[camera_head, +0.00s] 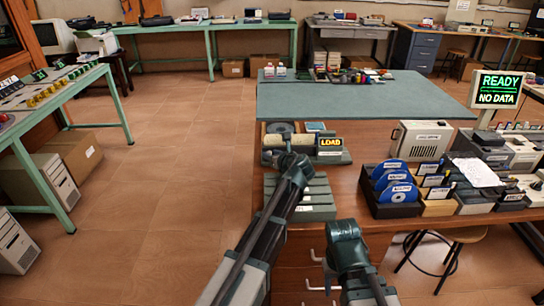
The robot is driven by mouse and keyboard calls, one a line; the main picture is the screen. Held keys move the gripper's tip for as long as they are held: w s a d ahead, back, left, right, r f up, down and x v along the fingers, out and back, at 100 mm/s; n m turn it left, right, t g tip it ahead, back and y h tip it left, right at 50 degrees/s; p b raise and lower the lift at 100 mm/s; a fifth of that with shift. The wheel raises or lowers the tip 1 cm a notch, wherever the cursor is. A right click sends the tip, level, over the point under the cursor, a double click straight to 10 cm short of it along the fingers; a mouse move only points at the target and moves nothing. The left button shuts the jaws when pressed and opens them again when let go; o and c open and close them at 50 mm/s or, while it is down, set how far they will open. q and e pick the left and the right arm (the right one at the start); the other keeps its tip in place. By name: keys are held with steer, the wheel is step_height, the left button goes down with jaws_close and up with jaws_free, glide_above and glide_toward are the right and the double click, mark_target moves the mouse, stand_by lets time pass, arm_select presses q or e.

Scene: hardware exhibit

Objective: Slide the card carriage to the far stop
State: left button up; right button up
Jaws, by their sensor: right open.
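A card device (272,141) with a lit LOAD sign (330,145) sits near the left edge of the wooden desk. I cannot clearly make out its card carriage or far stop. My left gripper (293,162) is over the desk at the near side of this device, in front of the LOAD sign. Its fingers are too small and dark to read, and I cannot tell whether it touches anything. My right gripper (343,231) is open, lower and nearer, in front of the desk drawers, apart from the device.
Grey-green trays (318,196) lie beside my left arm. A dark rack of blue discs (397,184) and a beige box (420,140) stand to the right. A READY / NO DATA screen (496,88) stands further right. Bare wood (370,135) lies between.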

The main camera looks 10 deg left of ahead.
arm_select(q)
jaws_close()
stand_by(0.3)
steer(key=shift+d, duration=0.15)
stand_by(1.0)
